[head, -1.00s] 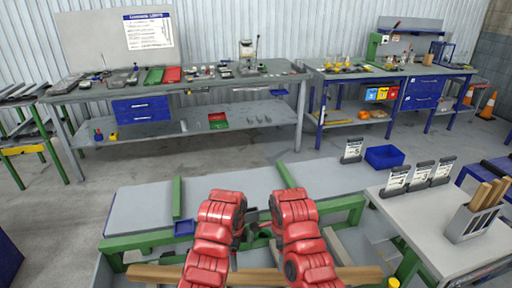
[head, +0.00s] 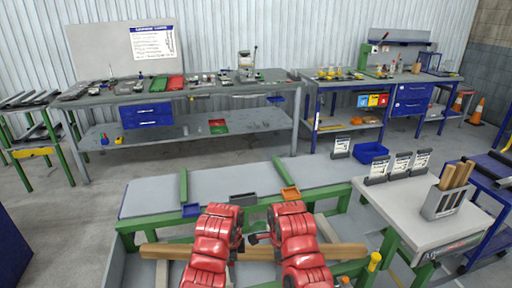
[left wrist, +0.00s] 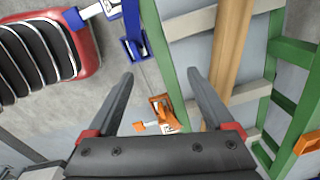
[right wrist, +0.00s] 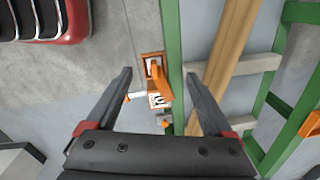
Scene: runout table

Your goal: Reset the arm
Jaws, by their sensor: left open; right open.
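My left gripper (left wrist: 161,74) is open and empty in the left wrist view, its two dark fingers spread apart. My right gripper (right wrist: 159,73) is also open and empty in the right wrist view. In the head view both red arms are folded close together at the bottom centre, and their jaws are hard to make out. A wooden beam (head: 347,251) lies across the green frame of the runout table (head: 150,199) behind and beside the arms. The beam also shows in the left wrist view (left wrist: 230,45) and the right wrist view (right wrist: 226,55).
A side table (head: 400,225) at right bears label stands and a holder (head: 440,203) of wooden sticks. Workbenches line the back wall, with open floor before them.

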